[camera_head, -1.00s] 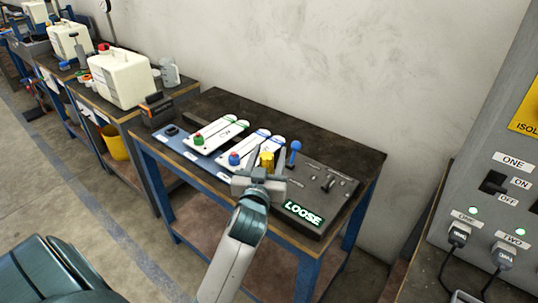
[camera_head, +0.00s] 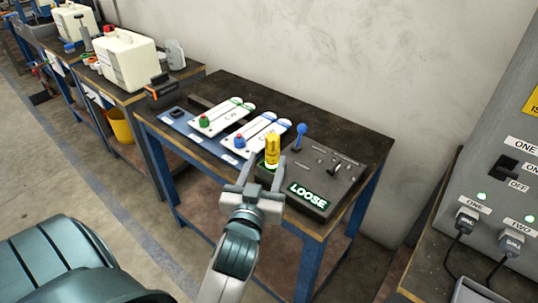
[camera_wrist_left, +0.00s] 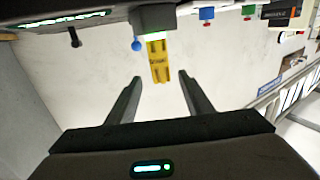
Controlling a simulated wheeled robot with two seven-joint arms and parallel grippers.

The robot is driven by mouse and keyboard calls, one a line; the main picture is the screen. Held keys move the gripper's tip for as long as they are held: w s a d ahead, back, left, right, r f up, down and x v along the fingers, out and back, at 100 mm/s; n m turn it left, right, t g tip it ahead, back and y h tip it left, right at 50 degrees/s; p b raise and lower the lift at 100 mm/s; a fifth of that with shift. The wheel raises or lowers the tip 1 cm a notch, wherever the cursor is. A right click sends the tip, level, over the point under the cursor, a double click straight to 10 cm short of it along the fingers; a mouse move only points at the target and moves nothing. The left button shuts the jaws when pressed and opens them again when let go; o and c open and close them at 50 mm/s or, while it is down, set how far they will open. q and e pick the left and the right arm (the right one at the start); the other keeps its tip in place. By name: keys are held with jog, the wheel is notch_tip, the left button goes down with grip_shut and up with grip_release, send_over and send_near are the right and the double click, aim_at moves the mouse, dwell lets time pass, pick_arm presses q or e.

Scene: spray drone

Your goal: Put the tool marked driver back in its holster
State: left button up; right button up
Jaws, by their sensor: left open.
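The yellow tool (camera_head: 272,150) stands upright at the front left of a grey panel (camera_head: 320,178), with a green glow at its base. In the left wrist view the tool (camera_wrist_left: 158,60) appears upside down, with dark lettering too small to read. I take it for the driver; its seat looks like the holster, but I cannot tell how deep it sits. My left gripper (camera_head: 262,174) is open and empty, just in front of the tool and apart from it. In the wrist view its fingertips (camera_wrist_left: 160,76) lie either side of the tool's end. My right gripper is out of view.
A grey switch cabinet (camera_head: 490,140) stands at the right.

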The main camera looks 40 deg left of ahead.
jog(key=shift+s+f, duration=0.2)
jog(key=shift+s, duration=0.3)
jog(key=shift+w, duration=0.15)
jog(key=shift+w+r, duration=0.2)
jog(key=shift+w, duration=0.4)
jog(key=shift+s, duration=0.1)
